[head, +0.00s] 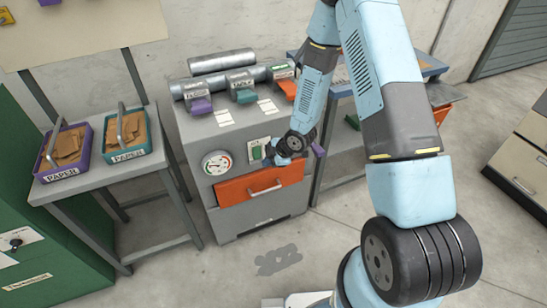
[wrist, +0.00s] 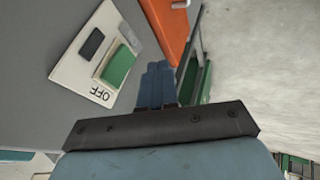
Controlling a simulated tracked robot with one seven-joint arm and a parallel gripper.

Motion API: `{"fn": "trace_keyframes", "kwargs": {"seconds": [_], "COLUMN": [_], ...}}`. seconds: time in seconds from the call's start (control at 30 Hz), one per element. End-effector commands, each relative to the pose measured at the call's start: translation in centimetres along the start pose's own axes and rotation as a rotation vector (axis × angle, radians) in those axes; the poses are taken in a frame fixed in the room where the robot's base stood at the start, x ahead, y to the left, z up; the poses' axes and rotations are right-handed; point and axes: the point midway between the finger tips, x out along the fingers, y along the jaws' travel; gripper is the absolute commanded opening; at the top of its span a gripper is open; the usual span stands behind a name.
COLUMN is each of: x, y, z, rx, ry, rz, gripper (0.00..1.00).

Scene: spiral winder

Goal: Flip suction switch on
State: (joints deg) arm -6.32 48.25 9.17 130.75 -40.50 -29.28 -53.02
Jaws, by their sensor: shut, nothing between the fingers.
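The switch is a pale plate (wrist: 68,72) with a green rocker (wrist: 117,66), a dark rectangular piece (wrist: 92,42) and the word OFF beside the green part, in the wrist view. In the head view the plate (head: 257,149) is on the front of the grey machine, partly hidden by my wrist. My gripper (wrist: 158,72) has its blue fingers together with nothing between them. In the wrist view they lie just right of the green rocker, apart from it in the picture. Whether they touch the panel I cannot tell.
The grey machine (head: 232,133) has a round gauge (head: 217,162) left of the switch and an orange drawer (head: 245,188) with a handle below it. Labelled levers and a metal roll (head: 222,62) are on top. A table with paper bins (head: 128,135) stands left.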

Motion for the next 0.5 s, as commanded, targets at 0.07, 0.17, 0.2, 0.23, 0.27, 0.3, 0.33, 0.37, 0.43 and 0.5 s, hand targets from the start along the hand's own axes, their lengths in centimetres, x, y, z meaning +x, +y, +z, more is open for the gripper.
{"fn": "trace_keyframes", "kwargs": {"seconds": [0.07,0.17,0.2,0.23,0.27,0.3,0.33,0.37,0.43,0.5], "x": [1.4,2.5,2.7,2.9,3.1,3.3,3.5,3.6,3.9,4.0], "y": [-0.1,0.7,1.2,1.5,1.9,2.2,2.4,2.6,3.0,3.2], "z": [0.0,0.1,0.1,0.2,0.2,0.2,0.2,0.2,0.2,0.2], "rx": [0.0,0.0,0.0,0.0,0.001,0.001,0.001,0.001,0.0,0.0], "ry": [0.001,0.001,0.0,-0.001,0.0,0.0,0.0,0.0,0.0,0.0], "rz": [-0.002,0.002,0.002,0.002,0.003,0.002,0.001,0.0,0.0,0.0], "gripper": [0.0,0.0,0.0,0.0,0.0,0.0,0.0,0.0,0.0,0.0]}}
